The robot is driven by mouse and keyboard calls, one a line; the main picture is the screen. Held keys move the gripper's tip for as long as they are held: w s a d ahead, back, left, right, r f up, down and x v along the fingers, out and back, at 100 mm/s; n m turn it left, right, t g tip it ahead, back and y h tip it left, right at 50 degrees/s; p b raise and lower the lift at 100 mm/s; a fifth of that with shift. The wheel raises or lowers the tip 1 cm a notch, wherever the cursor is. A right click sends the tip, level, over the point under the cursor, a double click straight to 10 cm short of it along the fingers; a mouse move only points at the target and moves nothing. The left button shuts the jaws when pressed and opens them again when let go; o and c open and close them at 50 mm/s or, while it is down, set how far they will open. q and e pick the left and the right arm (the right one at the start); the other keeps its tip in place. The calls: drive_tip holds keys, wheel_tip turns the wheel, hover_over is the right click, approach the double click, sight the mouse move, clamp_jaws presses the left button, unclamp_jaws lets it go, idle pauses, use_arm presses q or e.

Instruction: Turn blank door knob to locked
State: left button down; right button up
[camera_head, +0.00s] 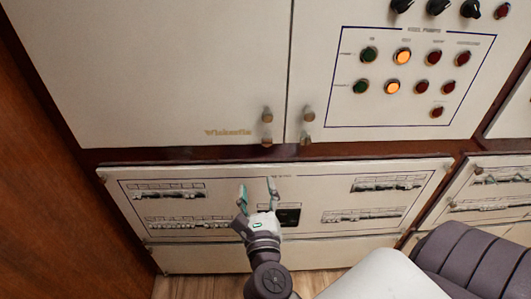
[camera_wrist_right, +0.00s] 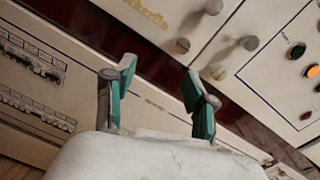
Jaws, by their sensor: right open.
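The blank door (camera_head: 150,65) is the plain cream panel at the upper left, with gold lettering near its lower right corner. Its metal knob (camera_head: 267,116) sits near the right edge, with a smaller round fitting (camera_head: 267,141) below it. In the right wrist view the knob (camera_wrist_right: 212,6) is cut by the top edge and the fitting (camera_wrist_right: 182,45) shows below it. My right gripper (camera_head: 257,186) is open and empty, below the knob in front of the lower breaker panel, apart from the knob. Its green-padded fingers (camera_wrist_right: 160,75) point toward the doors. My left gripper is out of view.
The neighbouring door has its own knob (camera_head: 308,115) close by, and a panel of lamps (camera_head: 403,57). A dark red rail (camera_head: 200,154) separates the doors from the breaker panel (camera_head: 340,200). A brown wooden wall (camera_head: 40,170) bounds the left side.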

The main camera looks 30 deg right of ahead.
sight(267, 143)
use_arm(q)
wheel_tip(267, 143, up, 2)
drive_tip(key=p, duration=0.3)
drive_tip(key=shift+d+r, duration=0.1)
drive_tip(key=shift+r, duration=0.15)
use_arm(e)
drive_tip(key=w+d+m, duration=0.1)
drive_tip(key=w+d, duration=0.2)
drive_tip(key=w+d+r+m, duration=0.1)
drive_tip(key=w+d, duration=0.2)
drive_tip(key=w+d+r+m+g+h, duration=0.1)
drive_tip(key=w+d+m, duration=0.1)
drive_tip(key=w+d, duration=0.1)
drive_tip(key=shift+w+d+r, duration=0.2)
drive_tip(key=shift+w+r, duration=0.05)
drive_tip(key=shift+w, duration=0.25)
clamp_jaws()
